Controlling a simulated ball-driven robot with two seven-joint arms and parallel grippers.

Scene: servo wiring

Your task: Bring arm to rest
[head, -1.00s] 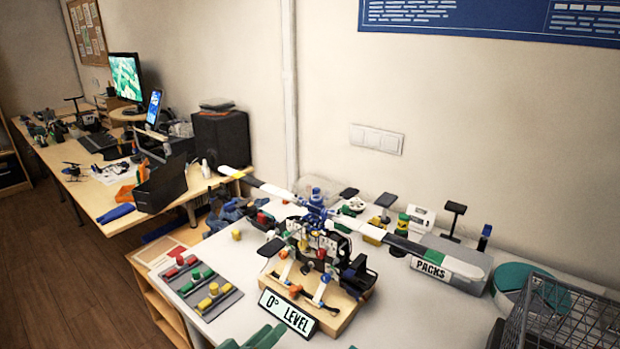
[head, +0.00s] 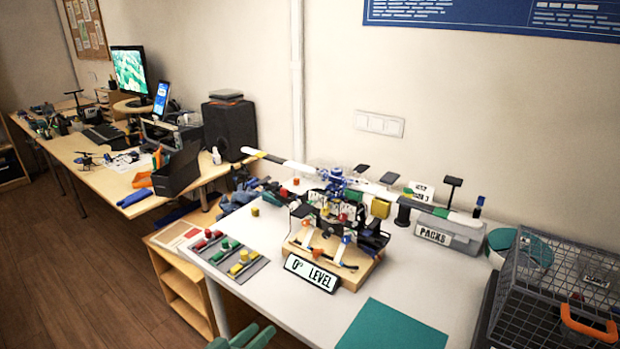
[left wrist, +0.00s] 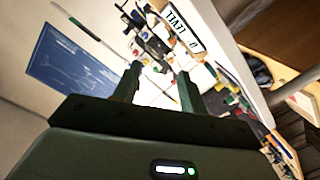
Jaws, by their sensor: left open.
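My left gripper (head: 243,338) shows at the bottom edge of the head view as dark green fingers, in front of the white table. Its two fingers stand apart in the left wrist view (left wrist: 160,80), with nothing between them. The servo rig (head: 335,215), with a long rotor and several coloured parts, stands on a wooden base (head: 350,272) beyond the gripper, clear of it. A "0° LEVEL" sign (head: 312,272) leans at the base's front. My right gripper is not in view.
A grey strip with coloured buttons (head: 228,255) lies at the table's left. A green mat (head: 393,328) lies at the front, with a wire cage (head: 560,285) to its right. A grey PACKS box (head: 450,232) stands behind. A second desk (head: 120,185) is at the left.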

